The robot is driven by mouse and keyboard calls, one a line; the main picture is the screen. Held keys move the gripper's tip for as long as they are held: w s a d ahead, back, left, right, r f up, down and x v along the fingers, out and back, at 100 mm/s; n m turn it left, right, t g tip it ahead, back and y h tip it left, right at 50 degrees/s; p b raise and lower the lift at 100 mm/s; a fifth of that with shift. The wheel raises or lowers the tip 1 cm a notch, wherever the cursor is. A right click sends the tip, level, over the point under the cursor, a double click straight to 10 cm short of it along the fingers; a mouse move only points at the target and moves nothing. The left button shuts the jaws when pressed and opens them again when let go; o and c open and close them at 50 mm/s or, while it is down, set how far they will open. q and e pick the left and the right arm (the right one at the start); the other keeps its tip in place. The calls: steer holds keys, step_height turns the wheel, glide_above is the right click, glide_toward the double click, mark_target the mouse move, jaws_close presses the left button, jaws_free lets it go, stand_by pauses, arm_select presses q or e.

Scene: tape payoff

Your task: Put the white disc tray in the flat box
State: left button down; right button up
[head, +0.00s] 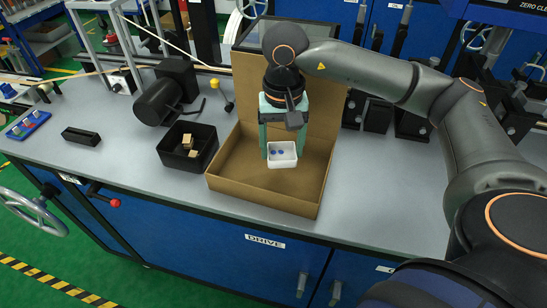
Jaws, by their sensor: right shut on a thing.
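The white disc tray (282,161) is a small white open tray with blue discs in it. My right gripper (281,146) points down and is shut on the tray, with its green fingers at the tray's sides. The tray shows within the outline of the flat box (232,190), a brown cardboard box with low walls and a raised lid behind. I cannot tell whether the tray touches the box floor. My left gripper is not in view.
A black bin (174,159) with wooden blocks stands left of the flat box. A black cylindrical device (158,103) and a yellow-knobbed lever (222,92) are behind it. A blue tray (28,124) lies at the far left.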

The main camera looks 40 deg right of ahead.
mark_target(273, 154)
steer(key=shift+w+a+f, duration=0.25)
steer(key=shift+w+f, duration=0.45)
steer(key=shift+f, duration=0.25)
steer(key=shift+w+a+f, duration=0.1)
steer(key=shift+w+f, duration=0.05)
steer(key=shift+f, duration=0.75)
steer(key=shift+w+f, duration=0.1)
steer(key=shift+f, duration=0.8)
steer(key=shift+f, duration=0.1)
steer(key=shift+f, duration=0.15)
steer(key=o, duration=1.3)
steer(key=shift+c, duration=0.2)
steer(key=shift+r, duration=0.2)
step_height(273, 154, up, 12)
